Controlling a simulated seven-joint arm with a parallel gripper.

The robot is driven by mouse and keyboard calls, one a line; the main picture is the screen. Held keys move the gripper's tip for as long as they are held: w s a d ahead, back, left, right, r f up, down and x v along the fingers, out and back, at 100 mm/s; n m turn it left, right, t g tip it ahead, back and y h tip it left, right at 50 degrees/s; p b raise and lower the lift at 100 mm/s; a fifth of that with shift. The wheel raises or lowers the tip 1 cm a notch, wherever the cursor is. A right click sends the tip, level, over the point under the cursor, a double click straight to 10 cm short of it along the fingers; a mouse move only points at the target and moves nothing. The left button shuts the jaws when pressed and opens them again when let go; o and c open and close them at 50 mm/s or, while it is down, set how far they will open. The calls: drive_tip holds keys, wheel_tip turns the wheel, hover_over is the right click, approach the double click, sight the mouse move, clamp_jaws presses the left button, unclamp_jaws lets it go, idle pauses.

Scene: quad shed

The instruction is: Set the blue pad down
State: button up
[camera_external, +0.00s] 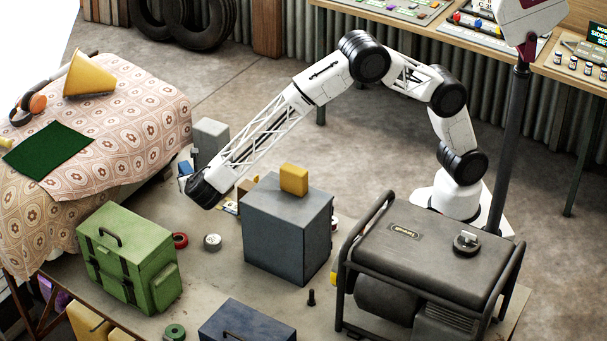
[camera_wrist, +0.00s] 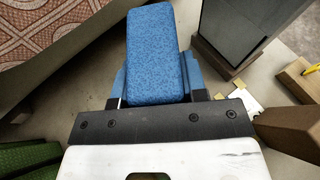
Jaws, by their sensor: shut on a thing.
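The blue pad (camera_wrist: 152,55) is a speckled rounded block between the two blue fingers of my gripper (camera_wrist: 152,88) in the wrist view. The fingers are shut on its sides. Floor or tabletop shows beneath and around the pad; I cannot tell the gap under it. In the external view my gripper (camera_external: 186,176) is low over the grey table (camera_external: 215,265), left of the dark grey box. There only a small bit of blue shows beside the wrist, and the pad is mostly hidden.
A dark grey box (camera_external: 287,230) with a yellow block (camera_external: 294,180) on top stands right of my gripper. A grey box (camera_external: 210,138) stands behind it. A cloth-covered table (camera_external: 150,110) is at left.

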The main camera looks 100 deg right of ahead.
drive_tip(key=shift+s+a+f+m+g, duration=0.1)
drive_tip(key=shift+a+f+m+g, duration=0.3)
drive_tip(key=shift+f+g, duration=0.2)
drive_tip(key=shift+s+a+f+m+g, duration=0.1)
drive_tip(key=shift+a+f+m+g, duration=0.15)
drive_tip(key=shift+f+m+g, duration=0.4)
drive_tip(key=shift+a+f+m+g, duration=0.35)
drive_tip(key=shift+f, duration=0.4)
drive_tip(key=shift+f, duration=0.15)
drive_tip(key=shift+f, duration=3.25)
drive_tip(key=shift+f, duration=0.65)
drive_tip(key=o, duration=1)
drive_tip(key=shift+c, duration=0.2)
drive_tip(key=shift+r, duration=0.15)
